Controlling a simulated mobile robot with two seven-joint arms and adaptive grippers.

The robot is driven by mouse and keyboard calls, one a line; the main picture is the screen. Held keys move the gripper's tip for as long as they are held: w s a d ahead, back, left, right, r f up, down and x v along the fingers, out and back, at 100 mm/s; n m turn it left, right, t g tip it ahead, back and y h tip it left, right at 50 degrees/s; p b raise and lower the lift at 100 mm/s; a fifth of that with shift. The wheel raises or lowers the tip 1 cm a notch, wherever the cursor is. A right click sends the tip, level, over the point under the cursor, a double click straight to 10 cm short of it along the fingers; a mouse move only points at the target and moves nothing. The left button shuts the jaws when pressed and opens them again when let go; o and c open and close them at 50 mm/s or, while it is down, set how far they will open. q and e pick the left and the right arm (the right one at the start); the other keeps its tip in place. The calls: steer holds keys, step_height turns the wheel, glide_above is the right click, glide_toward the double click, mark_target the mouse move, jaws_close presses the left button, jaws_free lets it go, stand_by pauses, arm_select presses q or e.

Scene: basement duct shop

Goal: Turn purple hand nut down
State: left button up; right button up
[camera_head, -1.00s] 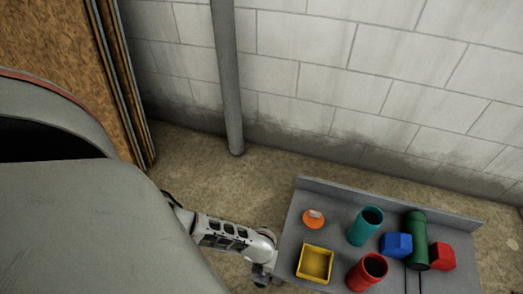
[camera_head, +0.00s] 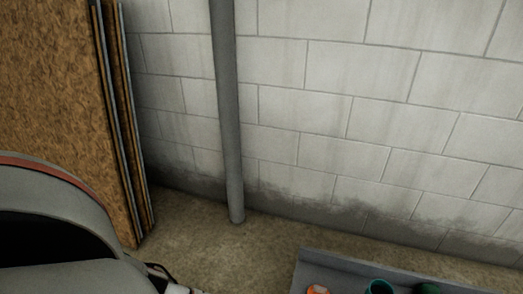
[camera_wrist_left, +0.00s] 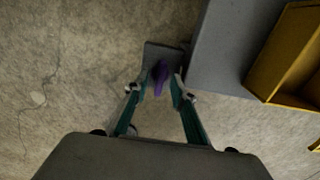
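The purple hand nut (camera_wrist_left: 161,76) shows in the left wrist view, on a small grey plate (camera_wrist_left: 158,54) beside the edge of the grey table. It looks like a narrow upright wing shape. My left gripper (camera_wrist_left: 159,87) is open, with one teal-sided finger on each side of the nut. A small gap shows between the nut and each fingertip; depth is hard to judge. In the head view the nut and the left gripper are out of frame. My right gripper is in neither view.
The grey table (camera_head: 335,265) shows at the lower right of the head view, with an orange item (camera_head: 318,289), a teal cylinder (camera_head: 380,286) and a green item (camera_head: 427,288). A yellow tray (camera_wrist_left: 283,55) shows in the wrist view. A pipe (camera_head: 228,120) stands before the block wall.

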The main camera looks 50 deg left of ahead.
arm_select(q)
step_height(320, 180, up, 12)
steer(key=shift+f, duration=0.2)
stand_by(0.4)
stand_by(0.4)
